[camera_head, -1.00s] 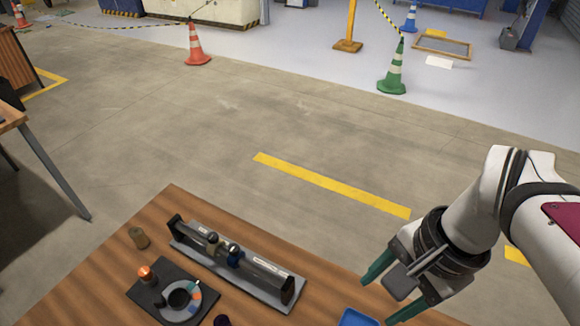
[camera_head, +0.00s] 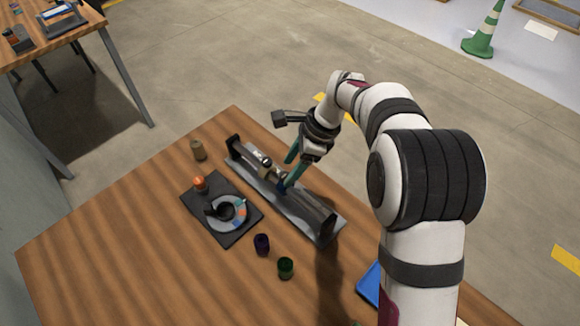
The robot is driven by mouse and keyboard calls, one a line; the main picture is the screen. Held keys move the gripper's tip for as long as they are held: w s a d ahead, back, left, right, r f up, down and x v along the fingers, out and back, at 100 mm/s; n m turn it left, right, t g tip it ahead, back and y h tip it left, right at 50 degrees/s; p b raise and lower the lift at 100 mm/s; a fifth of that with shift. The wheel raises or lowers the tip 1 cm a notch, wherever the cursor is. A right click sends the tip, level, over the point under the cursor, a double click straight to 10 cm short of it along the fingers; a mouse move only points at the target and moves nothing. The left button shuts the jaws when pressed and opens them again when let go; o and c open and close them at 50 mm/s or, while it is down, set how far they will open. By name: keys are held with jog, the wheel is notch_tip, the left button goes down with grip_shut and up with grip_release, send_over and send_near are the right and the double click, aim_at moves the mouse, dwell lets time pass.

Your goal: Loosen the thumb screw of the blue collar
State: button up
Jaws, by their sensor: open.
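A roller fixture with a grey base (camera_head: 322,234) and a dark bar between end posts lies diagonally on the wooden table. The blue collar (camera_head: 283,189) sits on the bar near its middle, partly hidden by my gripper. My gripper (camera_head: 287,177) is open, with its green fingers pointing down at the blue collar. I cannot tell whether the fingers touch the collar, and the thumb screw is not clearly visible behind them. A brass-coloured collar (camera_head: 266,170) sits on the bar just up-left of the blue one.
A dark plate (camera_head: 238,237) with a grey ring dial (camera_head: 229,213) and an orange-topped knob (camera_head: 200,183) lies left of the fixture. A tan cylinder (camera_head: 198,150), a dark purple cup (camera_head: 262,244), a green cup (camera_head: 286,267) and a blue tray (camera_head: 369,284) stand around. The table's left front is clear.

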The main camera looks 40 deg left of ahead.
jog(key=shift+x, duration=0.85)
grip_shut()
